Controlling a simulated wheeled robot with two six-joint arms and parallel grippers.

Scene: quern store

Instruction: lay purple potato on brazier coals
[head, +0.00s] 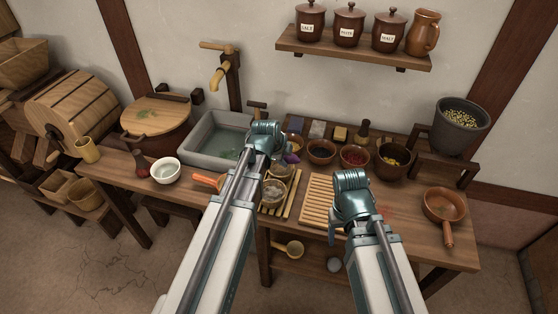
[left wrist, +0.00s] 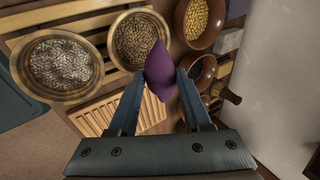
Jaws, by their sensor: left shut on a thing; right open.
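My left gripper (head: 282,160) is shut on the purple potato (head: 291,158), holding it above the table near the bowls. In the left wrist view the purple potato (left wrist: 160,68) sticks out, pointed, between the two fingertips of this gripper (left wrist: 160,78). My right gripper (head: 336,228) is open and empty, over the table by the slatted wooden board (head: 320,205); its fingers are mostly hidden by the wrist. I cannot make out glowing coals or a clear brazier in either view. A dark grey pot (head: 462,112) with yellowish-green grains stands on a wooden stand at right.
Two bowls, one with pale contents (left wrist: 62,68) and one with brown grain (left wrist: 142,42), sit close by the potato. A sink (head: 207,138) lies left, several small bowls behind, and a brown pan (head: 444,205) at right. A shelf (head: 350,48) with jars hangs above.

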